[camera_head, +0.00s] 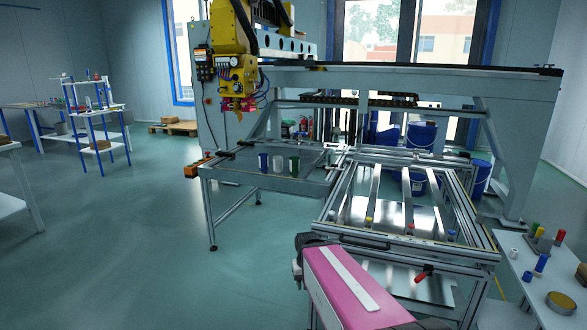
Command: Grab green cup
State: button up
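A small green cup (295,165) stands upright on the grey panel table (228,177) in the middle distance. It is the rightmost of a row of three cups, beside a pale cup (278,164) and a blue cup (263,162). A pink link of my arm (342,284) reaches up from the bottom of the picture, well short of the cups. My gripper's fingers cannot be made out in this view. Nothing hides the green cup.
A metal frame with rails (408,200) stands right of the cups. A yellow machine head (233,65) hangs above and left of them. A white side table (530,285) with several small coloured items is at right. The floor at left is open.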

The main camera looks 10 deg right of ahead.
aim_at(294, 165)
jog(key=i+j+z, duration=0.2)
jog(key=j, duration=0.8)
jog(key=j+z, duration=0.25)
jog(key=j, duration=0.75)
jog(key=i+j+z, duration=0.2)
jog(key=i+j, duration=0.25)
jog(key=i+j+z, duration=0.25)
jog(key=j, duration=0.3)
jog(key=i, duration=0.1)
